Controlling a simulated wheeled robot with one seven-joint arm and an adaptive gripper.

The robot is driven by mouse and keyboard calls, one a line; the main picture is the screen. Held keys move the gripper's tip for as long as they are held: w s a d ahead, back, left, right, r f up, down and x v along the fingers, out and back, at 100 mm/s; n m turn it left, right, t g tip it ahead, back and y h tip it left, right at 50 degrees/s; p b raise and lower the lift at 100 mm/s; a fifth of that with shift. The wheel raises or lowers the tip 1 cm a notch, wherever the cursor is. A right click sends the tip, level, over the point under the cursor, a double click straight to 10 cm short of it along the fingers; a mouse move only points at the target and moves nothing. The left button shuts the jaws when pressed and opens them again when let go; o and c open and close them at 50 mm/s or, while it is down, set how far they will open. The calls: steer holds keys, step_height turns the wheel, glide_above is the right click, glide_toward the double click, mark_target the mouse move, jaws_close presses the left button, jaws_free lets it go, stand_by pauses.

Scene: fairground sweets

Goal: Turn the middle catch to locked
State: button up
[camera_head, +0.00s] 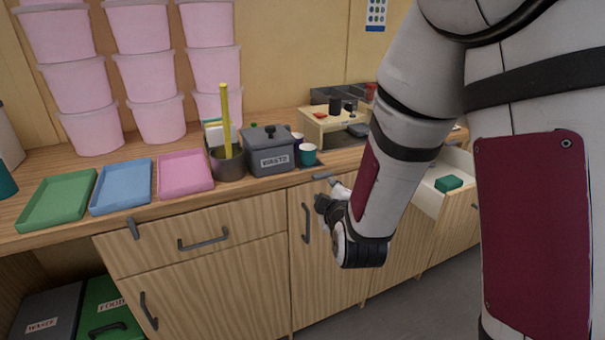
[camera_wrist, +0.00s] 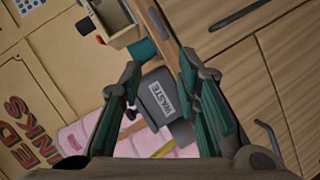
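The middle catch (camera_head: 322,176) is a small dark grey bar at the counter's front edge, above the cupboard door. It looks to lie roughly along the edge. A dark bar on the counter edge in the wrist view (camera_wrist: 159,23) appears to be the same catch. Another catch (camera_head: 133,228) at the left hangs down over the drawer front. My gripper (camera_head: 328,193) is just in front of and slightly below the middle catch. In the wrist view my gripper (camera_wrist: 160,72) is open and empty, its fingers wide apart. I cannot tell whether it touches anything.
The door handle (camera_head: 306,223) is below. A drawer (camera_head: 432,200) at the right stands open with a green block (camera_head: 448,183) in it.

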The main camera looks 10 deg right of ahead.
mark_target(321, 178)
step_height(321, 178, down, 6)
steer(key=w+n+t+h+b, duration=0.1)
steer(key=n+t+h+b, duration=0.15)
steer(key=n, duration=0.25)
steer(key=shift+t+y, duration=0.35)
steer(key=shift+y, duration=0.3)
steer(key=w, duration=0.4)
steer(key=w+d, duration=0.1)
steer(key=w, duration=0.4)
steer(key=w+d, duration=0.1)
steer(key=w, duration=0.3)
steer(key=shift+w, duration=0.3)
steer(key=shift+m, duration=0.3)
jaws_close()
